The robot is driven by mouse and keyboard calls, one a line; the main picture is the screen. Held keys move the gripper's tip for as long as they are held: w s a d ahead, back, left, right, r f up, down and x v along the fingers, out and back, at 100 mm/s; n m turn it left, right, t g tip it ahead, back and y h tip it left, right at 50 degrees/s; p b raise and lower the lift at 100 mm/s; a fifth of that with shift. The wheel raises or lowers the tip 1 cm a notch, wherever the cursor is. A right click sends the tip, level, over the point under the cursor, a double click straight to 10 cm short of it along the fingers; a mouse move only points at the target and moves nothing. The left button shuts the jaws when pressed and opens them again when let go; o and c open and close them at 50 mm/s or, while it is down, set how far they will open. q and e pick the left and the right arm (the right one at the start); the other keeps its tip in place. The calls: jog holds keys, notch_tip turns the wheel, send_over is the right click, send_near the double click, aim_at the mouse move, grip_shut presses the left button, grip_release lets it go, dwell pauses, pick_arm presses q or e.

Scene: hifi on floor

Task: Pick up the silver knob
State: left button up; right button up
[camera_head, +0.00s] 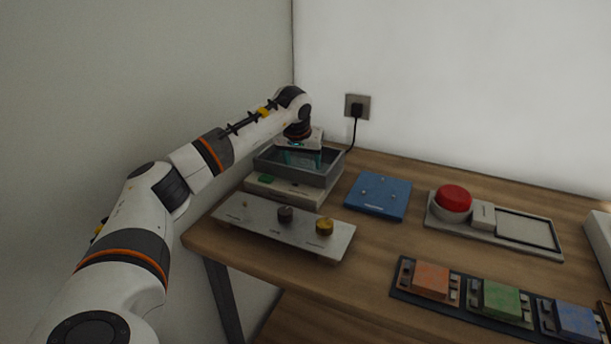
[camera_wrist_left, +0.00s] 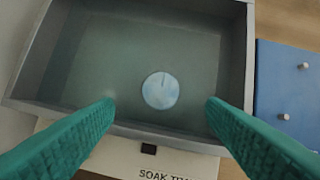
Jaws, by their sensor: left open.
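A round, pale silver-blue knob (camera_wrist_left: 160,91) with a short pointer mark lies in the grey soak tray (camera_wrist_left: 200,15), seen in the left wrist view. My left gripper (camera_wrist_left: 160,106) is open, its teal fingers on either side of the knob in the picture and apart from it. In the head view my left gripper (camera_head: 302,158) points down at the grey tray (camera_head: 335,172), and the knob is hidden there. My right gripper is not in view.
A panel (camera_head: 262,229) in front of the tray bears a dark knob (camera_head: 285,214), a gold knob (camera_head: 324,226) and a small bare post (camera_head: 245,204). A blue plate with pegs (camera_head: 377,195) and a red button (camera_head: 454,198) stand to the right. The tray walls surround the knob.

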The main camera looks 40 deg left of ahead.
pick_arm(q)
jog(key=x, duration=0.5)
jog(key=shift+w+a+f, duration=0.1)
jog(key=shift+w, duration=0.15)
jog(key=c, duration=1.1)
jog(key=shift+c, duration=0.2)
notch_tip(320, 180, up, 10)
jog(key=shift+p, duration=0.35)
